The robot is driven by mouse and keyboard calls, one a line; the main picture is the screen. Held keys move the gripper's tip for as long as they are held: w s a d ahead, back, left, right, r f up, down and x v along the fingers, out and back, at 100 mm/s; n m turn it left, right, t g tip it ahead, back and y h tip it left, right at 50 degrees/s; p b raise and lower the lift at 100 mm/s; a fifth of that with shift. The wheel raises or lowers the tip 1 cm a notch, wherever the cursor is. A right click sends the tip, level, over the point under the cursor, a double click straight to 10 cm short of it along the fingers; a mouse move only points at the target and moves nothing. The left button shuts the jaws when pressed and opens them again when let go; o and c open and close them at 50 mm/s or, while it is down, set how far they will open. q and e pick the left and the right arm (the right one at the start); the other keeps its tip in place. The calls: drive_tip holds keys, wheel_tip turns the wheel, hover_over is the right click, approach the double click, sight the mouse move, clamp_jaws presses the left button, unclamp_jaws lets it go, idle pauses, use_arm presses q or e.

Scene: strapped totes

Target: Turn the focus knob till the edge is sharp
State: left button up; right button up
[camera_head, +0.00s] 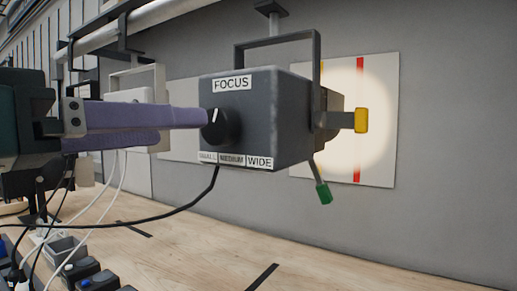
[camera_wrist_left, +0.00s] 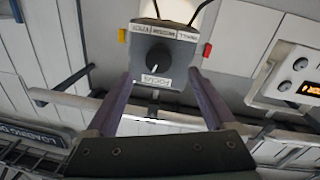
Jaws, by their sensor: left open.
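A dark grey lamp housing (camera_head: 255,115) hangs from a bracket, with a FOCUS label above a black knob (camera_head: 217,127). A white mark on the knob points nearly up. The knob also faces me in the left wrist view (camera_wrist_left: 159,58). My left gripper (camera_head: 184,126) is open, its purple fingers reaching toward the knob. In the left wrist view the fingertips lie either side of the knob, apart from each other; contact cannot be told. A white panel (camera_head: 382,90) with a red stripe carries a round, soft-edged light patch (camera_head: 340,110). My right gripper is not in view.
Labels SMALL, MEDIUM and WIDE (camera_head: 259,162) run below the knob. A yellow-tipped part (camera_head: 361,121) and a green-tipped lever (camera_head: 323,193) stick out from the lamp. A pale lamp (camera_head: 135,85) hangs behind my gripper. A black cable (camera_head: 190,202) droops below.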

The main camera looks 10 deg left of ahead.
sight(211, 127)
use_arm(q)
drive_tip(key=x, duration=0.5)
drive_tip(key=shift+w+d+r+p, duration=0.2)
drive_tip(key=shift+w+p, duration=0.1)
drive_tip(key=shift+p, duration=0.1)
drive_tip(key=shift+w+d+f, duration=0.15)
drive_tip(key=shift+w+d, duration=0.05)
drive_tip(key=shift+w, duration=0.2)
